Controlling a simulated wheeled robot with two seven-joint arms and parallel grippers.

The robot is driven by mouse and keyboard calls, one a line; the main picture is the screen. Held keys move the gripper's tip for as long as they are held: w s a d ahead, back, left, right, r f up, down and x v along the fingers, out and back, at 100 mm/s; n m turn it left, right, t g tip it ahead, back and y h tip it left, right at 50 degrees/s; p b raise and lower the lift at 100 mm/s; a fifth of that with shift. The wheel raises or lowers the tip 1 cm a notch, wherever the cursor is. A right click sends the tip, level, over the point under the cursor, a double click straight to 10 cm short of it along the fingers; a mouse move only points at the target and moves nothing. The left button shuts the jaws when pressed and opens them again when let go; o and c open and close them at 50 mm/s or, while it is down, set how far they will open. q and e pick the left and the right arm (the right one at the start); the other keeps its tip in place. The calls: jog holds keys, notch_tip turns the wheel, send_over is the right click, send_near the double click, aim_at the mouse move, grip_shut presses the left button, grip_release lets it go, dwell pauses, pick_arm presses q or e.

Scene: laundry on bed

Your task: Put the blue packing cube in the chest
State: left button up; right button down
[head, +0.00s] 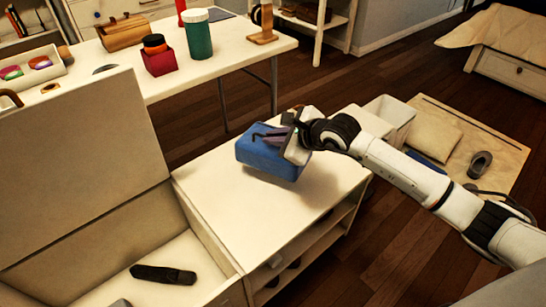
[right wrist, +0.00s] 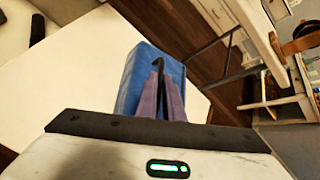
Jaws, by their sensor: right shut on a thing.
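The blue packing cube (head: 268,160) is at the white cabinet top, in my right gripper (head: 272,134). The gripper is shut on it, at its upper side, and a shadow falls to the cube's right. I cannot tell whether its underside touches the cabinet. In the right wrist view the cube (right wrist: 135,84) shows behind the purplish fingers (right wrist: 163,92). The chest (head: 205,262) stands open at the lower left, its lid (head: 80,165) raised. A dark item (head: 163,274) lies inside it. My left gripper is not in view.
The low white cabinet (head: 235,220) adjoins the chest's right side and has open shelves with shoes. A table (head: 240,45) behind holds a green jar (head: 197,35), a red box (head: 158,60) and other items. A white bin (head: 390,110) stands right of the cabinet.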

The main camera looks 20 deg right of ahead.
aim_at(277, 153)
notch_tip(277, 153, down, 5)
jog(key=shift+f+b, duration=0.2)
jog(key=shift+b, duration=0.35)
jog(key=c, duration=2.1)
grip_release()
jog(key=shift+f, duration=0.15)
jog(key=shift+o, duration=1)
